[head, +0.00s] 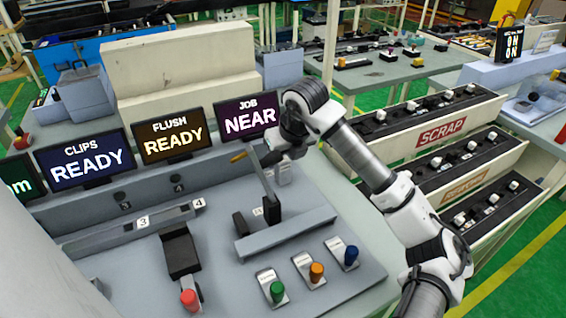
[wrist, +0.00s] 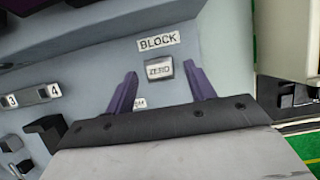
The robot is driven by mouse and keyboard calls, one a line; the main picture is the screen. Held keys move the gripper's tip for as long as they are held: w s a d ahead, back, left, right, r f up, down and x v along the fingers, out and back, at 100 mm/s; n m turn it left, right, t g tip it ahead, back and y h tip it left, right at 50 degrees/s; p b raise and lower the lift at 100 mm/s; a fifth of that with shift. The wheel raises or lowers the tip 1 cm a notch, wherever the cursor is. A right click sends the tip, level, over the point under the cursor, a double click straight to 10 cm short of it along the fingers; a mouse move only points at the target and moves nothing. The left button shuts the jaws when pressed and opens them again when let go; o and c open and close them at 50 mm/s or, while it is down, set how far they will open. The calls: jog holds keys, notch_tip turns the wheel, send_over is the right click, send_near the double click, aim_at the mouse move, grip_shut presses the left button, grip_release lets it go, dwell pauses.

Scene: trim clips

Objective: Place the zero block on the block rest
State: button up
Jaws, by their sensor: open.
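The zero block (wrist: 159,70) is a small pale block with a dark edge and the word ZERO on its face. It is on the grey panel just below the BLOCK label (wrist: 159,41) in the wrist view. My gripper (wrist: 163,76) is open, and its two purple fingers stand on either side of the block in the picture, with clear gaps. I see no contact, and cannot tell how deep the fingers reach. In the head view my gripper (head: 270,156) hangs over the back right of the panel. A separate block rest cannot be made out with certainty.
Green, orange and blue knobs (head: 316,272) line the front; a red knob (head: 189,298) is at left. Screens (head: 173,139) stand behind.

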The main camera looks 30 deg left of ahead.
jog(key=b+v, duration=0.1)
jog(key=v, duration=0.8)
jog(key=shift+f, duration=0.1)
